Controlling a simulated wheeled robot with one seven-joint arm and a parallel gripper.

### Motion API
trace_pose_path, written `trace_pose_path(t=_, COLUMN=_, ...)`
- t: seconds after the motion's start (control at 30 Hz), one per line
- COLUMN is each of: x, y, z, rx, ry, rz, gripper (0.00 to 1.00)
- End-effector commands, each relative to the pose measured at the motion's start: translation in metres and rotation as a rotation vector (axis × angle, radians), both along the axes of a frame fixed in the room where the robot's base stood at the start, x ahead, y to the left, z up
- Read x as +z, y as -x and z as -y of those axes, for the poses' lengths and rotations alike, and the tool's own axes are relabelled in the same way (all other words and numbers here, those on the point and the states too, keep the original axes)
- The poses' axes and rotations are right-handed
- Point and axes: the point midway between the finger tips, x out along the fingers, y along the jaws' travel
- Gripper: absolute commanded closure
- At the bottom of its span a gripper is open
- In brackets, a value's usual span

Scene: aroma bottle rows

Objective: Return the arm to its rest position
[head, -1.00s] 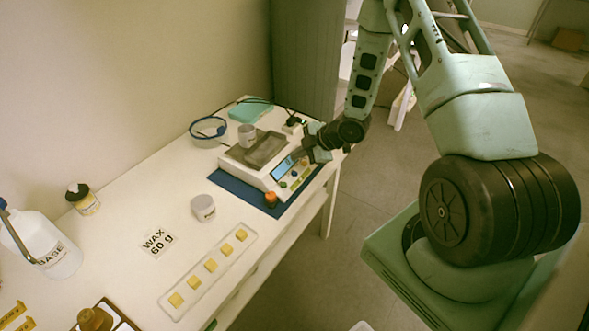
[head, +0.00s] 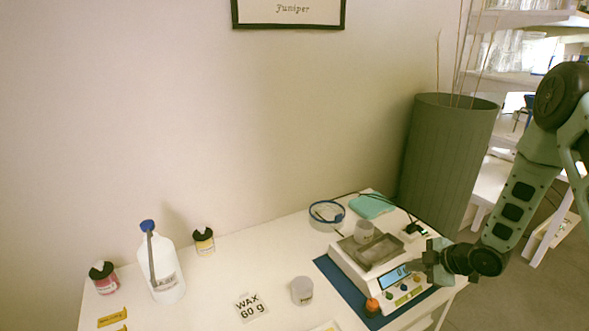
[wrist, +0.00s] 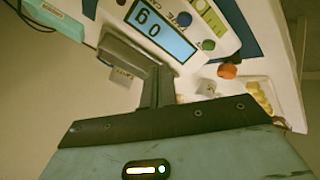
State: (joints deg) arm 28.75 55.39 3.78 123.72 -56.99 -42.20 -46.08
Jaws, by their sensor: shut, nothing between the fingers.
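My gripper (head: 428,265) is shut and empty at the right end of my arm's reach over the bench, close beside the display of the white scale (head: 346,262). In the wrist view its dark fingers (wrist: 140,62) are together with the scale's blue display (wrist: 160,32) just beyond them. The display's digits appear upside down there. Whether the fingers touch the scale I cannot tell. A metal tray (head: 376,253) and a small grey cup (head: 364,231) stand on the scale.
The scale sits on a blue mat (head: 337,280) with an orange-topped object (head: 372,306) in front. A tall ribbed bin (head: 445,160) is behind. The floor on the right looks clear.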

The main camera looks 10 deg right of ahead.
Motion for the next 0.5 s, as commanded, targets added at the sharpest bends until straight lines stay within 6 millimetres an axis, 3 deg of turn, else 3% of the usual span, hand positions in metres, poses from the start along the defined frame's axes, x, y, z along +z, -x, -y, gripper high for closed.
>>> trace_pose_path(t=0.17, x=0.041, y=-0.014, z=-0.042, rx=-0.056, ry=0.032, rz=-0.082, gripper=1.0)
trace_pose_path(t=0.27, x=0.075, y=-0.009, z=-0.083, rx=-0.128, ry=0.051, rz=-0.17, gripper=1.0)
trace_pose_path(t=0.37, x=0.108, y=0.01, z=-0.125, rx=-0.21, ry=0.06, rz=-0.265, gripper=1.0)
trace_pose_path(t=0.5, x=0.152, y=0.059, z=-0.183, rx=-0.319, ry=0.065, rz=-0.397, gripper=1.0)
